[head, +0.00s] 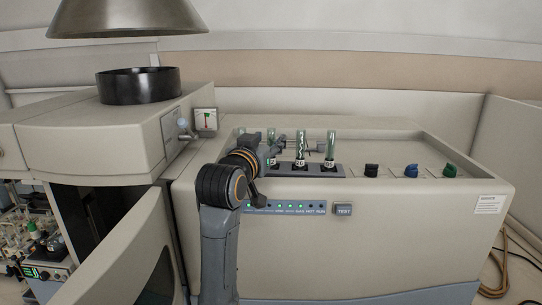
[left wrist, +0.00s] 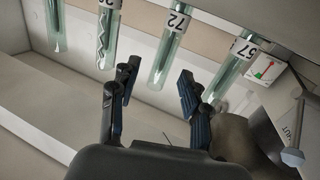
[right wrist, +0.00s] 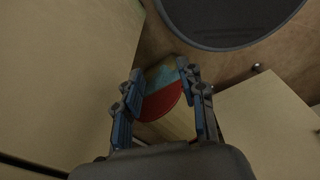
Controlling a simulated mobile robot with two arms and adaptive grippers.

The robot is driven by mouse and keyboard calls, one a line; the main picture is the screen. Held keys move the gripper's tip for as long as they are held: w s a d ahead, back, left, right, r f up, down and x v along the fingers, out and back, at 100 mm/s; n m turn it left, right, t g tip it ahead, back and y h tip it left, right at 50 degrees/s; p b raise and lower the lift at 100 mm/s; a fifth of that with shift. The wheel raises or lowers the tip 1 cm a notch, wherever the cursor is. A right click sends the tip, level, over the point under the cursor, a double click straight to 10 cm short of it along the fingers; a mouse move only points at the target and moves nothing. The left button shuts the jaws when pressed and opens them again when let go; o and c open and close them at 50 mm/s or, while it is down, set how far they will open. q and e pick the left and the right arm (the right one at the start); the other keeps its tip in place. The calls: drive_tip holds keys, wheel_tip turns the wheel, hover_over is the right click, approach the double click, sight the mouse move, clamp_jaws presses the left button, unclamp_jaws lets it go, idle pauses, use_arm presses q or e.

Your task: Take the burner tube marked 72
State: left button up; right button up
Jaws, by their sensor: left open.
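The burner tube marked 72 (left wrist: 165,53) is clear greenish glass with a white number label. In the left wrist view its plain end shows between the fingers of my left gripper (left wrist: 157,78); I cannot tell whether they touch it. The tube marked 57 (left wrist: 232,72) is to its right, and a tube with a white zigzag inside (left wrist: 106,38) to its left. In the head view my left gripper (head: 294,145) is among the upright tubes and partly hides them. My right gripper (right wrist: 160,74) is open and empty in its wrist view.
The tubes stand in a dark rack on the instrument top. Black (head: 371,170), blue (head: 411,170) and green (head: 449,170) knobs are to the right. A gauge (head: 206,119) and a dark ring (head: 139,86) under a metal hood are left. A red and teal object (right wrist: 160,95) lies below my right gripper.

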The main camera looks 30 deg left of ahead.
use_arm(q)
drive_tip(key=shift+w+a+f, duration=0.1)
drive_tip(key=shift+w+a, duration=0.05)
drive_tip(key=shift+w, duration=0.4)
drive_tip(key=shift+s, duration=0.1)
clamp_jaws()
